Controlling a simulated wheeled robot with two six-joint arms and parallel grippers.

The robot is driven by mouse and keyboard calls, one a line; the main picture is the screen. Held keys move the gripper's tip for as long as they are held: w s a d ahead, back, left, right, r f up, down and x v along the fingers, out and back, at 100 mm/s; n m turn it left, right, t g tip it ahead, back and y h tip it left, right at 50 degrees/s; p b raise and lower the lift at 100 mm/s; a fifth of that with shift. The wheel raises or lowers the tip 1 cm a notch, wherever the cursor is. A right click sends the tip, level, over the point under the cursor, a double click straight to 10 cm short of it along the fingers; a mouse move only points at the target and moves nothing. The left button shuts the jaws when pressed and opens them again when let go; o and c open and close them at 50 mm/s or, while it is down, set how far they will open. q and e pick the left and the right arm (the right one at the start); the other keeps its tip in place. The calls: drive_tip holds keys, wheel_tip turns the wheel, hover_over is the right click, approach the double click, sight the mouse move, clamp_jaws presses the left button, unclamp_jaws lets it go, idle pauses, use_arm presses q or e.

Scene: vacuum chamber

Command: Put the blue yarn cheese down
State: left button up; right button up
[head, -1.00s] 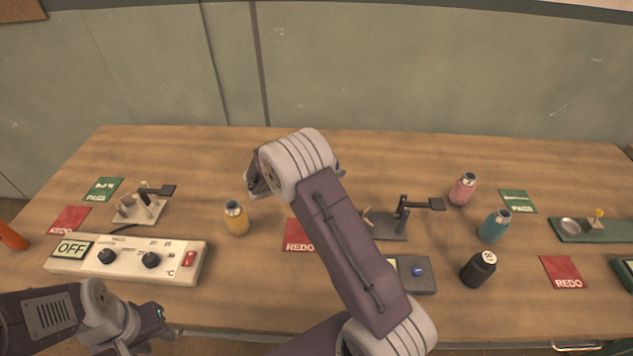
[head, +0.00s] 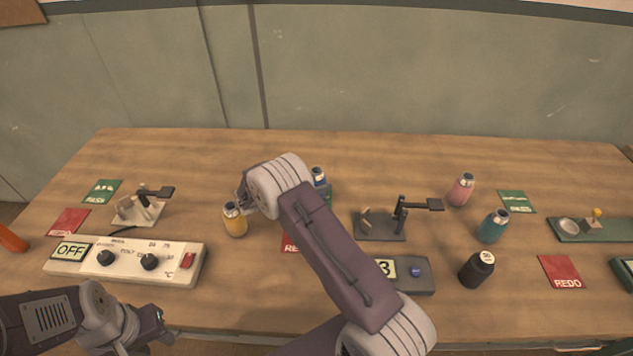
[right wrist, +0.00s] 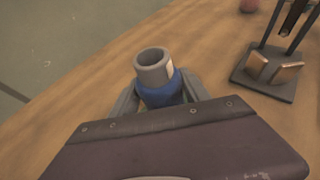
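The blue yarn cheese (right wrist: 161,93) is a blue winding on a grey tube with a pale label. In the right wrist view it sits between the two fingers of my right gripper (right wrist: 160,100), which looks shut on it. In the head view the cheese (head: 319,175) shows just right of my right wrist, which hides most of the fingers. A green card (head: 326,193) shows just below it. I cannot tell whether its base touches the table. My left gripper (head: 150,335) is low at the left, empty, its fingers not clear.
A yellow cheese (head: 235,219) stands close left of my right wrist, near a red REDO card (head: 291,243). A dark stand (head: 382,226) is to the right. Pink (head: 461,190), teal (head: 493,227) and black (head: 477,270) ones stand further right. The table's back is clear.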

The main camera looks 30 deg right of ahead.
drive_tip(key=o, duration=0.4)
